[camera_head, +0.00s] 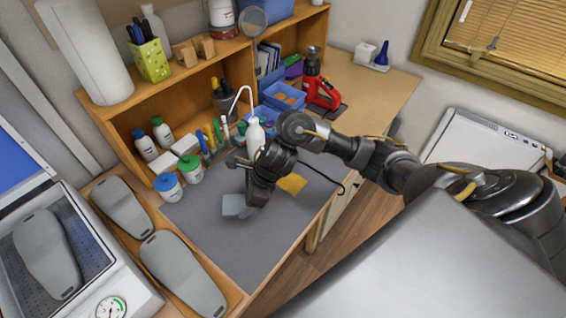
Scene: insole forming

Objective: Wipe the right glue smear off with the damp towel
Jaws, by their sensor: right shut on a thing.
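My right gripper (252,201) points down at the grey mat (225,245) on the bench and is shut on a pale blue cloth, which looks like the damp towel (233,206). The towel lies low at the mat, spread to the left of and below the fingers. My gripper and wrist hide part of it and the mat behind. I cannot make out a glue smear on the visible mat. My left gripper is not in view.
A yellow cloth (292,183) lies on the mat right of my gripper. A white bottle (255,135) and blue bins (284,96) stand behind. Blue-lidded (168,187) and green-lidded (189,169) jars stand left. Grey insole forms (182,272) lie front left. The mat's front is clear.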

